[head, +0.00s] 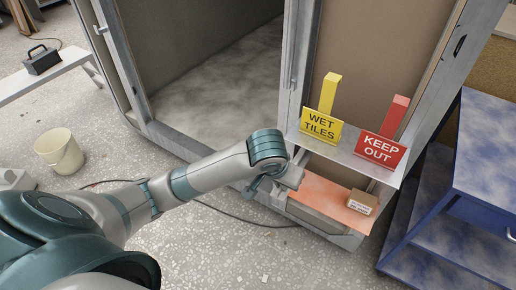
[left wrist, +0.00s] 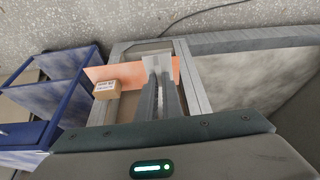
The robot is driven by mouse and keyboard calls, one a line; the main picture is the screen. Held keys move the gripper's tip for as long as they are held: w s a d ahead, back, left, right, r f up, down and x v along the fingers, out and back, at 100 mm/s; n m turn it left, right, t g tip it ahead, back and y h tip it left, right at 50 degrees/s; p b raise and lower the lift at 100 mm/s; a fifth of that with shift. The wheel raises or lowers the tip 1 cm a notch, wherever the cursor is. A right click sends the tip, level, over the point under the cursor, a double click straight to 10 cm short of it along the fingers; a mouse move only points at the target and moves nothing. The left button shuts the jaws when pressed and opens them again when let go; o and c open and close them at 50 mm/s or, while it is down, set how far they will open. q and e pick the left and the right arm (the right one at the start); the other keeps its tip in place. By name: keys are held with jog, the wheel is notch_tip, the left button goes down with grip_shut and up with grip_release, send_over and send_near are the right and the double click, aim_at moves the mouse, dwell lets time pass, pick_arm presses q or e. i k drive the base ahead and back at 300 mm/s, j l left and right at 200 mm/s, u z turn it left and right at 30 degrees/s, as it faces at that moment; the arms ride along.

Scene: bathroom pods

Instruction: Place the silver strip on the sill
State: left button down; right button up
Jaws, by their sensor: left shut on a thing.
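My left gripper (head: 278,187) is at the front left of the pod's lower opening, below the grey ledge. In the left wrist view its fingers (left wrist: 159,80) are close together on a small light-grey piece, the silver strip (left wrist: 158,63). The strip shows over the orange-pink sill (left wrist: 186,70); I cannot tell whether it touches it. In the head view the sill (head: 322,196) lies under the ledge, and the wrist and fingers mostly hide the strip. My right gripper is not in view.
A grey ledge (head: 345,157) above the sill bears a yellow WET TILES sign (head: 321,126) and a red KEEP OUT sign (head: 379,148). A small labelled cardboard box (head: 362,202) sits at the sill's right end. A blue table (head: 480,150) stands right; a bucket (head: 59,152) stands left.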

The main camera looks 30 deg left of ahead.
aim_at(205, 153)
jog(key=k+j+z, duration=0.1)
jog(key=j, duration=0.25)
jog(key=j+z, duration=0.15)
jog(key=j, duration=0.25)
jog(key=k+j+z, duration=0.1)
jog(key=j, duration=0.25)
jog(key=k+j+z, duration=0.15)
jog(key=j, duration=0.2)
jog(key=k+j+z, duration=0.1)
jog(key=i+j+u, duration=0.4)
jog(key=j, duration=0.6)
jog(key=i+j+u, duration=0.35)
jog(key=i+j, duration=0.35)
jog(key=j, duration=0.2)
jog(key=i+j+u, duration=0.4)
jog(key=i+j, duration=0.25)
